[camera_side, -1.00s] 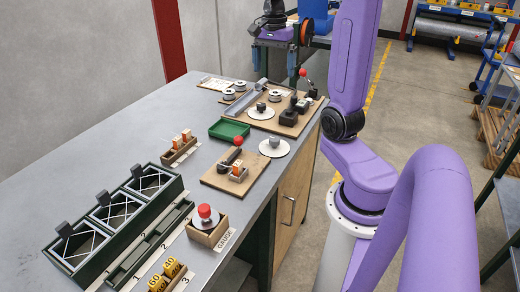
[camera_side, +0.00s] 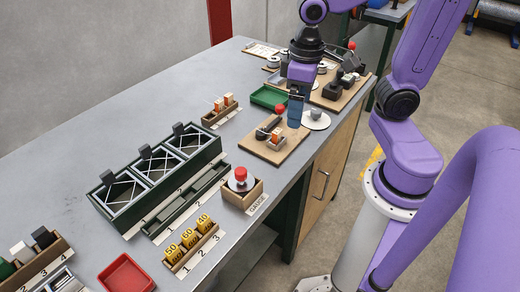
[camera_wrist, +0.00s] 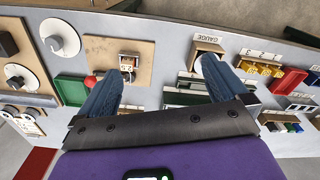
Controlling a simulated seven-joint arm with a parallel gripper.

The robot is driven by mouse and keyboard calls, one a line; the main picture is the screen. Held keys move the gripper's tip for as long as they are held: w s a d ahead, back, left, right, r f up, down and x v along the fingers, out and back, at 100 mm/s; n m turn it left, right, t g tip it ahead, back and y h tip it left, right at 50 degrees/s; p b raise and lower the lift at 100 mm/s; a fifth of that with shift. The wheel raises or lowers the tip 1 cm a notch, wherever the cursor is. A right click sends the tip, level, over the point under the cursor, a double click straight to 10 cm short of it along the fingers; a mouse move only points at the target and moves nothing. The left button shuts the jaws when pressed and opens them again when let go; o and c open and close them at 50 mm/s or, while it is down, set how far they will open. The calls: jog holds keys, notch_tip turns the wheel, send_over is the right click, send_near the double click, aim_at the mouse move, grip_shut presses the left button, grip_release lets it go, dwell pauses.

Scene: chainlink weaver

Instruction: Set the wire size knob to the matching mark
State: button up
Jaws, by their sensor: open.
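Which dial is the wire size knob I cannot tell for sure, and no marks are readable. A white round dial with a grey knob (camera_side: 315,115) sits by the table's right edge, beside a wooden board (camera_side: 258,147). The dial also shows at the upper left in the wrist view (camera_wrist: 70,38). My gripper (camera_side: 295,122) points down above that board, just left of the dial in the side view, and touches nothing I can see. In the wrist view its blue fingers are wide apart and empty (camera_wrist: 161,88). Another dial (camera_wrist: 16,72) shows at the left edge there.
The board carries a red-knobbed lever (camera_side: 280,109) and an orange block (camera_side: 276,135). A green tray (camera_side: 268,97) lies behind. The gauge box (camera_side: 243,196), dark green crates (camera_side: 157,180), numbered yellow pieces (camera_side: 189,238) and a red tray (camera_side: 126,274) stand nearer. The back-left tabletop is bare.

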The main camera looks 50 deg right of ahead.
jog(key=s+a+f+n, duration=0.2)
jog(key=s+a+n, duration=0.1)
jog(key=s+n, duration=0.5)
jog(key=shift+s+a+f, duration=0.15)
jog(key=shift+s+f, duration=0.1)
jog(key=shift+s, duration=0.05)
jog(key=shift+s+f+n, duration=0.1)
jog(key=shift+s+n, duration=0.2)
jog(key=shift+n, duration=0.1)
jog(key=shift+c, duration=1.2)
jog(key=c, duration=0.4)
jog(key=w+d+m+h, duration=0.1)
jog(key=w+d, duration=0.3)
jog(key=w, duration=0.4)
jog(key=w+d+m+h, duration=0.1)
jog(key=w+d, duration=0.3)
jog(key=w, duration=0.4)
jog(key=shift+c, duration=0.2)
jog(key=m+g+h, duration=0.1)
jog(key=g, duration=0.2)
send_over(316, 111)
jog(key=w+a, duration=0.5)
jog(key=x, duration=1.7)
jog(key=shift+s+d, duration=0.25)
